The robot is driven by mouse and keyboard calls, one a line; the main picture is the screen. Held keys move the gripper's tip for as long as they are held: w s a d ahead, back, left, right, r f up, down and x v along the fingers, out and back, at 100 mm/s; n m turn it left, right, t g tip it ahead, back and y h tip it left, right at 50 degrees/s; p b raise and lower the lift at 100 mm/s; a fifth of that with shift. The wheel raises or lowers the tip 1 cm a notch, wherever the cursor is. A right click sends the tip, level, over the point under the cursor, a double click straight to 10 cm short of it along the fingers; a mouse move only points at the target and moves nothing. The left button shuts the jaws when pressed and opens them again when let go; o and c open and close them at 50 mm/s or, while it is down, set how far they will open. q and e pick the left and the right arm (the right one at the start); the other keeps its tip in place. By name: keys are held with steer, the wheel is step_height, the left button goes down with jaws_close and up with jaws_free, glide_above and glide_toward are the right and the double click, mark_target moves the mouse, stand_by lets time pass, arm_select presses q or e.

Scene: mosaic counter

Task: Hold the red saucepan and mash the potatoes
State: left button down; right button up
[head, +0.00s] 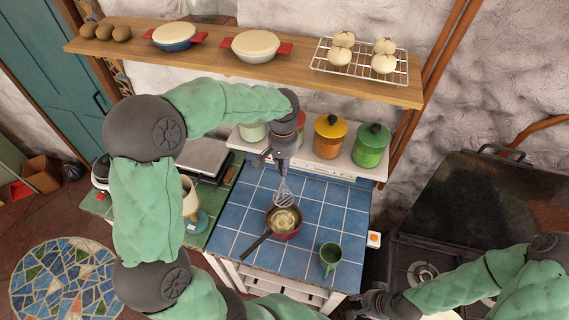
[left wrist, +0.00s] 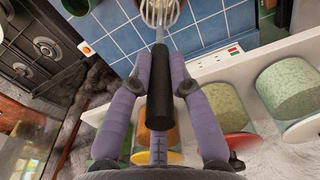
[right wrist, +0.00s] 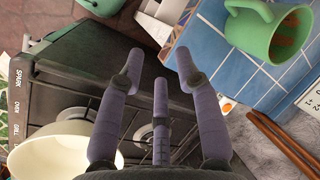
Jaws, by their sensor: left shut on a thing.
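The red saucepan (head: 295,235) stands on the blue tiled counter (head: 325,215), its dark handle pointing to the lower left. Pale potatoes (head: 284,220) lie inside it. My left gripper (head: 279,165) is shut on the black handle (left wrist: 161,100) of a masher, which hangs head down. The masher head (head: 284,191) is over the saucepan's far side; whether it touches the potatoes I cannot tell. My right gripper (right wrist: 159,55) is open and empty, low at the right of the counter; it also shows in the head view (head: 372,302). Nothing holds the saucepan.
A green mug (head: 330,256) stands right of the saucepan near the counter's front. Canisters, one orange (head: 329,138) and one green (head: 370,148), line the back ledge. A black stove (head: 460,200) is at the right, with a cream pot (right wrist: 60,155). A wooden shelf (head: 215,58) hangs above.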

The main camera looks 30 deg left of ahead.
arm_select(q)
steer(key=shift+w+f+b, duration=0.1)
steer(key=shift+f+b, duration=0.2)
steer(key=shift+f, duration=0.4)
